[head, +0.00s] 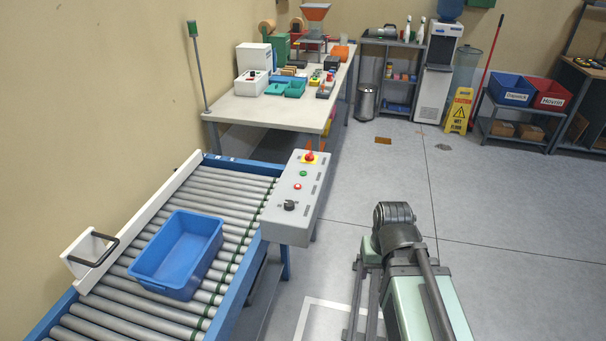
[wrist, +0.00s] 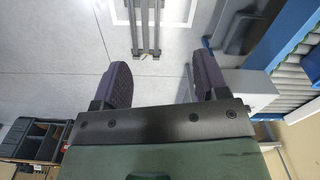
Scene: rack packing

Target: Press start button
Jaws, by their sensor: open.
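The control box (head: 292,195) is light grey and sits at the right edge of the roller conveyor in the head view. On its top are a green button (head: 303,173), a red button (head: 297,187), a red emergency stop (head: 309,156) on a yellow base and a black knob (head: 289,206). No label on the green button can be read. My gripper (wrist: 163,72) shows in the wrist view with its two dark fingers wide apart and nothing between them. In the head view my arm is right of the box, apart from it; the fingertips cannot be made out there.
A blue bin (head: 178,252) stands on the roller conveyor (head: 140,320). A white-topped table (head: 262,108) with several items is behind the box. A yellow wet-floor sign (head: 459,110) stands far right. The grey floor (head: 510,230) right of my arm is clear.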

